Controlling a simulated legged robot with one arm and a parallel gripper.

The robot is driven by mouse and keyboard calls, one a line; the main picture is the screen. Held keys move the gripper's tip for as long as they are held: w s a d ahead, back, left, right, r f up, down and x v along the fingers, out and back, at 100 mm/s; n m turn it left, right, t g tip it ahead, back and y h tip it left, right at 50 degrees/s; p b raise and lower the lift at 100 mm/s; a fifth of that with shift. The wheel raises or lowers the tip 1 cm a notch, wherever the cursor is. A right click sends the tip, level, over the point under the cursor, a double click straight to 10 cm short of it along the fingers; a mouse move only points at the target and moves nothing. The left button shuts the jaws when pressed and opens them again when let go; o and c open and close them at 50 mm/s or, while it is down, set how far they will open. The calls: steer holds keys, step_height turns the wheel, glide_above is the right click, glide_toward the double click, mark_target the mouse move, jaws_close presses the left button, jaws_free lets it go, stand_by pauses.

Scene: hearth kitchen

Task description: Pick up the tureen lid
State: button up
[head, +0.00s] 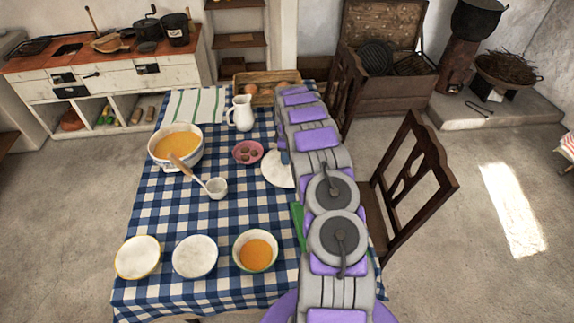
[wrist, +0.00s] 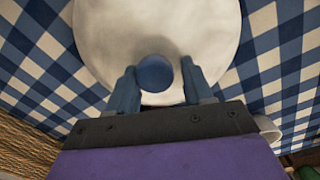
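The tureen lid (head: 276,170) is a white disc lying on the checked tablecloth, partly hidden behind my arm in the head view. In the wrist view the white lid (wrist: 105,35) fills the top middle, with a round blue knob (wrist: 155,74). My gripper (wrist: 159,68) is open, with one blue finger on each side of the knob. A small gap shows at the right finger; I cannot tell whether the left one touches. The tureen (head: 162,158) stands uncovered on the left of the table, holding orange soup with a wooden-handled ladle (head: 204,182) beside it.
Two pale bowls (head: 194,257) and a soup bowl (head: 256,252) line the front. Wooden chairs (head: 412,180) stand to the right.

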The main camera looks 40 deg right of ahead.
steer(key=shift+d+f, duration=0.15)
steer(key=shift+d, duration=0.4)
steer(key=shift+d+f, duration=0.15)
steer(key=shift+d, duration=0.35)
steer(key=c, duration=0.6)
steer(key=shift+a, duration=0.3)
jaws_close()
steer(key=shift+a+r, duration=0.1)
steer(key=shift+a, duration=0.2)
steer(key=shift+d, duration=0.3)
